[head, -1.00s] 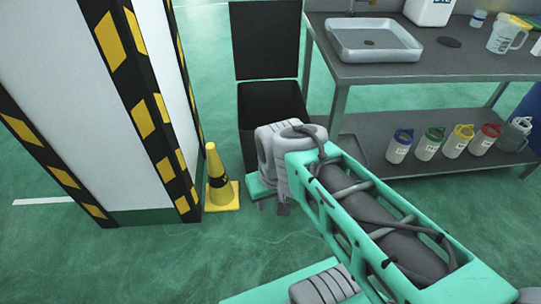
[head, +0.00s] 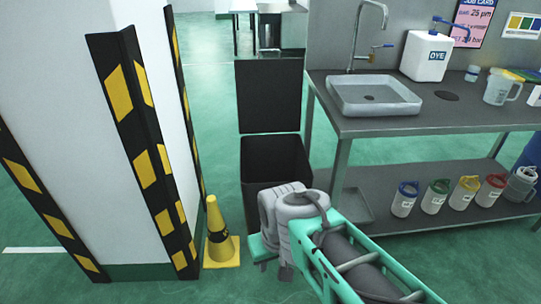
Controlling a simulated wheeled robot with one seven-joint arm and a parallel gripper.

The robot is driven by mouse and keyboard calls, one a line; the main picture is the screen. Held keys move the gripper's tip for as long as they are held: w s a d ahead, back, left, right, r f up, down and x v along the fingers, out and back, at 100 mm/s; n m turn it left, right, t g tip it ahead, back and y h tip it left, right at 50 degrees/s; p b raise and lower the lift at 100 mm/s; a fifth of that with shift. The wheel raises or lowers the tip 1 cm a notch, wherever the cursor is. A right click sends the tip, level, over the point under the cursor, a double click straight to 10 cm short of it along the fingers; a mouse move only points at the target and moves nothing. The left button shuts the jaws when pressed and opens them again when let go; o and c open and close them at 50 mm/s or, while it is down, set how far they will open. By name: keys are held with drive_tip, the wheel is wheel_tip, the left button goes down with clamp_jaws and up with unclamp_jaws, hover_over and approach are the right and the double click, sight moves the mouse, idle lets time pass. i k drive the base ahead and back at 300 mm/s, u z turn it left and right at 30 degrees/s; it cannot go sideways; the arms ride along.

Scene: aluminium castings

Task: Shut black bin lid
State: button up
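The black bin (head: 251,195) stands on the green floor between the striped pillar and the sink bench. Its black lid (head: 269,97) is open and stands upright at the back of the bin. The dark inside of the bin shows below the lid. My arm reaches in from the lower right, and its wrist covers part of the bin's front. My gripper (head: 273,264) is only partly in view, low in front of the bin and right of the yellow cone. Its fingers are too hidden to tell whether they are open or shut.
A yellow cone (head: 217,235) stands left of the bin, by the pillar (head: 150,150) with black and yellow edges. The steel bench (head: 440,120) with a sink (head: 373,96) is close on the right. Several coloured-lid bottles (head: 436,195) stand on its lower shelf.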

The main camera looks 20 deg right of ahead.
sight(269, 96)
drive_tip(key=z, duration=0.3)
drive_tip(key=i, duration=0.95)
drive_tip(key=z, duration=0.3)
